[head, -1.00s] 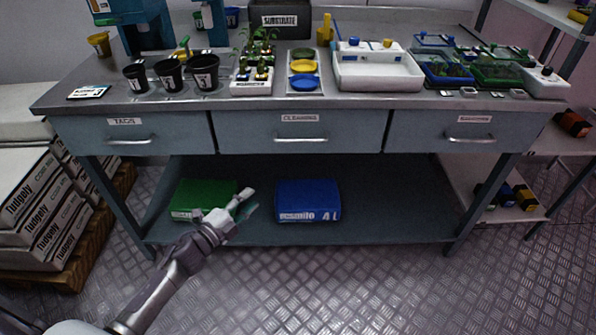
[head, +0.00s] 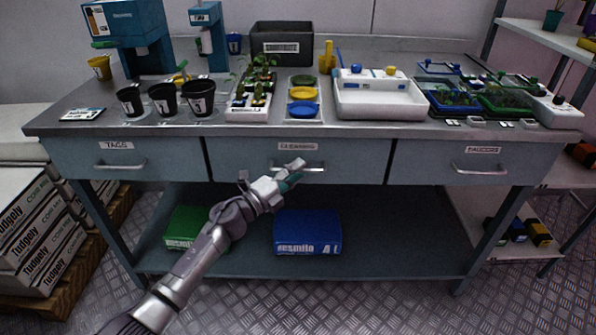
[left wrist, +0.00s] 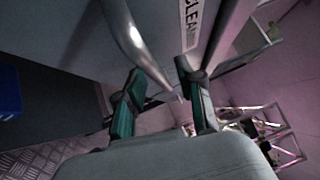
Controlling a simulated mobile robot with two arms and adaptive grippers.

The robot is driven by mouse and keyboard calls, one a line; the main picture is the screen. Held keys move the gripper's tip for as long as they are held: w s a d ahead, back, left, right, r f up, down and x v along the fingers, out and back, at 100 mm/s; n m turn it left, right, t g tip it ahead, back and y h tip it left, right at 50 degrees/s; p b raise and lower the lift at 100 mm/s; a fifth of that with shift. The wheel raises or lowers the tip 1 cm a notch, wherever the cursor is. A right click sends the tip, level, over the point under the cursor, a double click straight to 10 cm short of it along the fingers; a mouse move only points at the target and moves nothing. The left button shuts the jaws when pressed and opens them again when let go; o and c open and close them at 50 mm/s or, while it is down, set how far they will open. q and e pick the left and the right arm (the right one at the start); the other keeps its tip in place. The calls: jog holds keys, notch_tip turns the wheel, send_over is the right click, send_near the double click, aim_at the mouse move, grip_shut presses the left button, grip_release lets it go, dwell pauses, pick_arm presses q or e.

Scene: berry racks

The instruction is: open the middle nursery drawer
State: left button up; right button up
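The middle drawer (head: 235,160), labelled CLEANING, is in the bench front and looks shut, flush with the drawers beside it. Its bar handle (head: 316,169) is partly hidden by my left gripper (head: 292,174), which is right at it. In the left wrist view, the curved metal handle (left wrist: 140,48) runs down toward the gap between the two teal-padded fingers of my left gripper (left wrist: 163,88). The fingers are apart. I cannot tell whether they touch the handle. My right gripper is not in view.
Drawers labelled TAGS (head: 75,158) and another (head: 430,165) flank it. Pots, trays and a white basin (head: 380,110) stand on the bench top (head: 220,122). Below, a green pack (head: 183,222) and a blue pack (head: 308,235) lie on the lower shelf. Stacked boxes (head: 40,225) stand at left.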

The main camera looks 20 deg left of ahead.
pick_arm(q)
jog(key=shift+w+d+r, duration=0.1)
jog(key=shift+w+d, duration=0.2)
jog(key=shift+w, duration=0.15)
grip_shut()
